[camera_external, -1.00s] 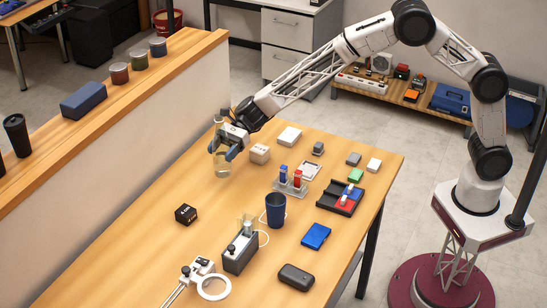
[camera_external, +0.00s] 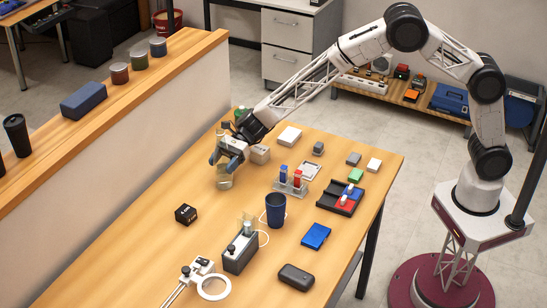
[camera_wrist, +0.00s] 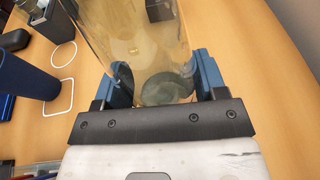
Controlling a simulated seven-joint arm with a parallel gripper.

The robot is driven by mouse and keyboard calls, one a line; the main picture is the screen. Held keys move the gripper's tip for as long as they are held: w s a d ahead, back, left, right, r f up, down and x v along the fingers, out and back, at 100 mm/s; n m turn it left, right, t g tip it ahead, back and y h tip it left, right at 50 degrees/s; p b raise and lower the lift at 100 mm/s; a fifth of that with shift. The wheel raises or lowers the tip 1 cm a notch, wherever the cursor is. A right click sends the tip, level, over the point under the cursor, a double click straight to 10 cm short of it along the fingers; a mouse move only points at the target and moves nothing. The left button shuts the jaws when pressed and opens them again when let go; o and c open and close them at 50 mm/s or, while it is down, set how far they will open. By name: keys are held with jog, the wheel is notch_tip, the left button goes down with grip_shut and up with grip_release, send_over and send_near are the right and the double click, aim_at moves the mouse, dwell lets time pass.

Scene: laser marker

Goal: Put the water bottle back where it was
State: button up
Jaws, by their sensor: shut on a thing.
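The clear water bottle (camera_external: 224,181) is between the blue fingers of my gripper (camera_external: 223,160), over the far left part of the wooden table. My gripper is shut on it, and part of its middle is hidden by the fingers. The bottle looks close to upright. I cannot tell whether its base touches the table. In the wrist view the see-through bottle (camera_wrist: 140,38) fills the space between the two fingers of my gripper (camera_wrist: 163,80).
The table (camera_external: 165,250) around the black box is clear.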

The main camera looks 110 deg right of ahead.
jog(key=o, duration=1.3)
jog(key=shift+f, duration=0.1)
jog(key=shift+s+d+r, duration=0.3)
jog(key=v, duration=1.1)
jog(key=shift+s, duration=0.1)
jog(key=shift+a, duration=0.1)
